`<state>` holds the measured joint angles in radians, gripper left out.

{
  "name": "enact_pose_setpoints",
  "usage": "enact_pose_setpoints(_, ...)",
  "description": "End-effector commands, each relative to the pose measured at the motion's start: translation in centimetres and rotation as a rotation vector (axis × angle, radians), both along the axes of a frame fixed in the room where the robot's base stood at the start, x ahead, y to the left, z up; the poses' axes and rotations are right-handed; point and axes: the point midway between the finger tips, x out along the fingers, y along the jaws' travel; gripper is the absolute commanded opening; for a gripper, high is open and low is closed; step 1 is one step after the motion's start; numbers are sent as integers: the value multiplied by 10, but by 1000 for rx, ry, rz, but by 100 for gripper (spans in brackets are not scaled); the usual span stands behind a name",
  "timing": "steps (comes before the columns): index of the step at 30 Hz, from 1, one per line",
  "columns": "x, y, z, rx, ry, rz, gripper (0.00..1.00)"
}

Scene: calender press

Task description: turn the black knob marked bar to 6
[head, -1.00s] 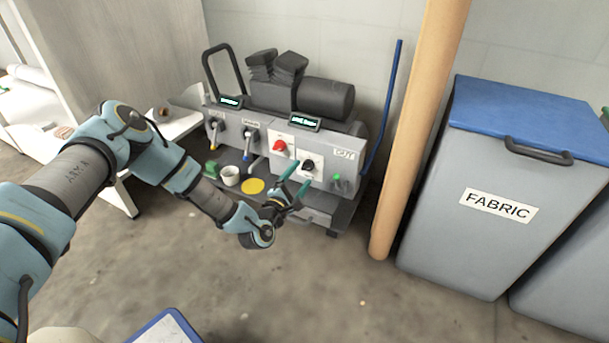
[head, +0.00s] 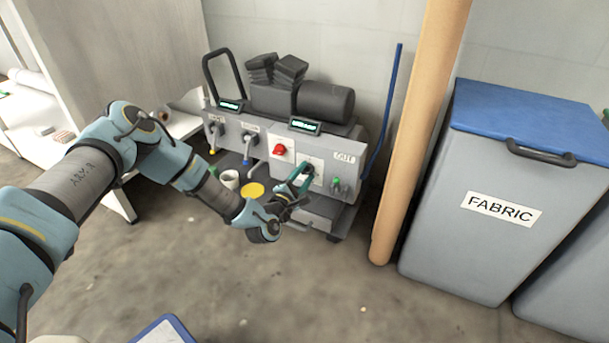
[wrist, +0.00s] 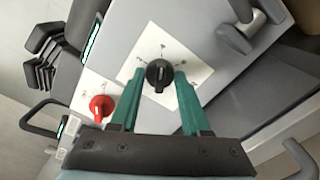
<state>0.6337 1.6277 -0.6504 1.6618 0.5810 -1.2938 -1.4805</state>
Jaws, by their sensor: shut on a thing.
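The black knob (wrist: 159,74) sits on a white square dial plate (wrist: 192,72) on the front of the grey press (head: 352,147). Small marks ring the knob, too small to read in the wrist view. My gripper (wrist: 160,82) has its two green fingers on either side of the knob, shut on it. In the head view my gripper (head: 302,178) is at the panel and mostly hides the knob.
A red knob (wrist: 101,106) is close beside the black one; it also shows in the head view (head: 280,149). A green switch (head: 336,182) is to the right. A cup (head: 230,179) and a yellow disc (head: 254,189) stand on the ledge. A wooden post (head: 412,140) rises at right.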

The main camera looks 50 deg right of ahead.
Motion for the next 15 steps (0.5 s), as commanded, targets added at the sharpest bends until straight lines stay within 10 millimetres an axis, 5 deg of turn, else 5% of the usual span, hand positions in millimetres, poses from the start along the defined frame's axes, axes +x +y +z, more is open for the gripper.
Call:
enact_pose_setpoints(8, 0, 0, 0, -1, 0, 0, 1)
enact_pose_setpoints(15, 0, 0, 0, 1, -6, 1, 0)
